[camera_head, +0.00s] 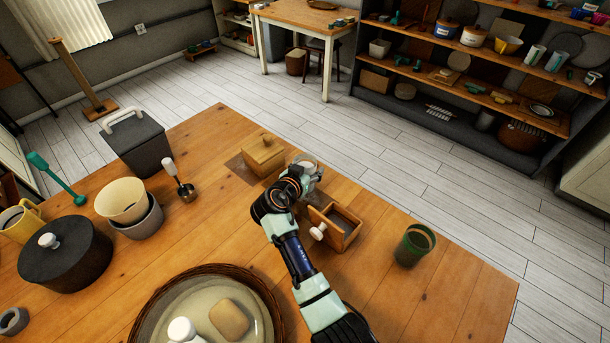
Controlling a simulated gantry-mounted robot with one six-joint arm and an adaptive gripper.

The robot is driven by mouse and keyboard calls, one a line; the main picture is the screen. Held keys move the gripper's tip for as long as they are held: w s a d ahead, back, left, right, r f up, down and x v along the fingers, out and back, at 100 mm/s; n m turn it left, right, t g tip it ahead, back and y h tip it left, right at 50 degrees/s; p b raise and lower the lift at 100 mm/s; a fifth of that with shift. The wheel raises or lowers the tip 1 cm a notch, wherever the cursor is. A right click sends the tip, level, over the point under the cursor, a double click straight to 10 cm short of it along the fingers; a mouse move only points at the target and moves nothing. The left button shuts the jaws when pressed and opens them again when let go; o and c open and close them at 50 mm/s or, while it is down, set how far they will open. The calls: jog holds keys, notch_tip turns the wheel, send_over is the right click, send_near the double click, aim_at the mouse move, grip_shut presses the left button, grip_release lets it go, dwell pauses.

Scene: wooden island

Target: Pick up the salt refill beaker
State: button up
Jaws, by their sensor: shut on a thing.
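A small beaker with a pale, whitish top (307,162) stands at the far edge of the wooden island, right of a lidded wooden box (263,155). My gripper (303,174) is at the beaker and shut on it. My wrist and fingers hide much of the beaker's near side. I cannot tell whether its base touches the island top.
An open wooden drawer box (345,238) with a white knob sits just right of my arm. A green cup (414,246) stands farther right. A wicker tray (150,300) is in front. Pots, bowls and a dark bin (135,145) crowd the left.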

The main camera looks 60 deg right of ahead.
jog(key=shift+r, duration=0.1)
notch_tip(320, 180, up, 20)
jog(key=p, duration=0.3)
jog(key=shift+p, duration=0.3)
dwell(0.7)
dwell(0.5)
